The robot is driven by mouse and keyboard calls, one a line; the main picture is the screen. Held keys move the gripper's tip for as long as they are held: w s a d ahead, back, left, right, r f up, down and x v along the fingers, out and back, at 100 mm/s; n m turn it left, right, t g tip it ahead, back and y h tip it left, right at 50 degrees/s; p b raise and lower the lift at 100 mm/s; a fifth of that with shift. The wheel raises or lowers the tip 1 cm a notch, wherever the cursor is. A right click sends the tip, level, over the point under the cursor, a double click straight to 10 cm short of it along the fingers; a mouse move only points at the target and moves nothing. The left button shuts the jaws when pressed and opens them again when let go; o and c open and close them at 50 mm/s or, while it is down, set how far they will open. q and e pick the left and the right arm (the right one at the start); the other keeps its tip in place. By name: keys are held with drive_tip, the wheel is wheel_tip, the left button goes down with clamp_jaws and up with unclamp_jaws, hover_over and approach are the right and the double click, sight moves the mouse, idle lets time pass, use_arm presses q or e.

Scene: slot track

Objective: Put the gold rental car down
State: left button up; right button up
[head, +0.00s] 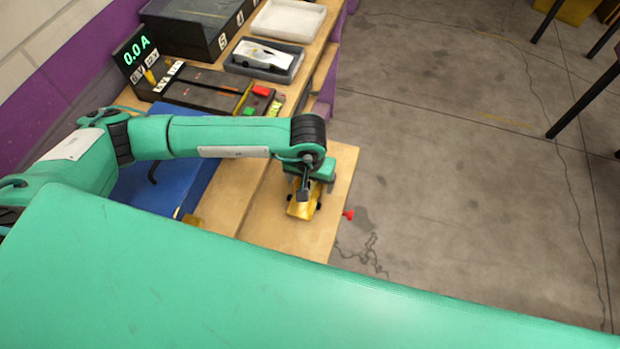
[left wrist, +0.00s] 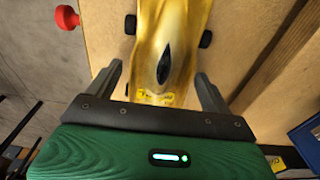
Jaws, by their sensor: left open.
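The gold rental car (head: 303,210) sits on the bare wooden board (head: 335,185) at the near end of the bench, and its black wheels appear to rest on the wood. My left gripper (head: 305,192) is directly over it and partly hides it. In the left wrist view the gold car (left wrist: 172,50) lies between the two spread fingers of my left gripper (left wrist: 160,82), with a gap on each side. The gripper is open. My right gripper is not in view.
A red knob (head: 348,214) sticks out at the board's right edge. A blue box (head: 150,190) lies left, under my arm. Farther back are a grey tray (head: 236,68) with a white car (head: 262,55) and a black control box with a lit display (head: 137,52). Open floor lies right.

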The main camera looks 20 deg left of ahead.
sight(309, 182)
use_arm(q)
drive_tip(key=shift+r, duration=0.45)
wheel_tip(309, 182, up, 11)
drive_tip(key=s+b, duration=0.1)
drive_tip(key=b, duration=0.3)
drive_tip(key=shift+r, duration=0.2)
